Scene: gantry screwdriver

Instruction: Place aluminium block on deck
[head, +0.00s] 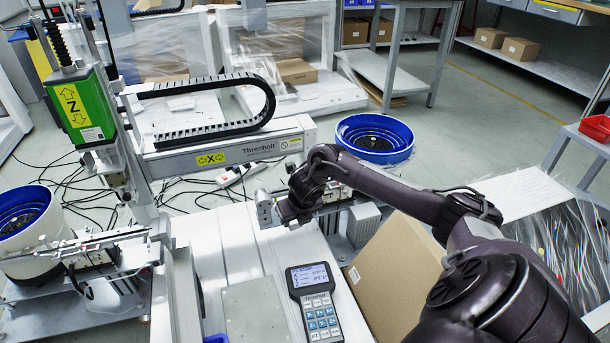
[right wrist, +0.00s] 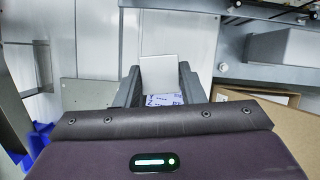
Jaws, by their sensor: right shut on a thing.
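My right gripper (head: 291,212) is over the right part of the pale deck (head: 215,240), behind the handheld keypad unit. In the right wrist view, the gripper (right wrist: 160,82) is shut on a plain light-grey block (right wrist: 160,70), which sits between its two dark fingers. In the head view the block is hidden or too small to make out against the gripper. I cannot tell whether it touches the deck. The deck also fills the upper left of the right wrist view (right wrist: 90,45). My left gripper is not in view.
The keypad unit (head: 314,303) stands beside a flat grey plate (head: 253,309) at the front. A cardboard box (head: 395,275) is to the right. The gantry's X beam (head: 230,150) and green Z unit (head: 82,110) rise behind and left. A blue bowl feeder (head: 375,137) is behind the arm.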

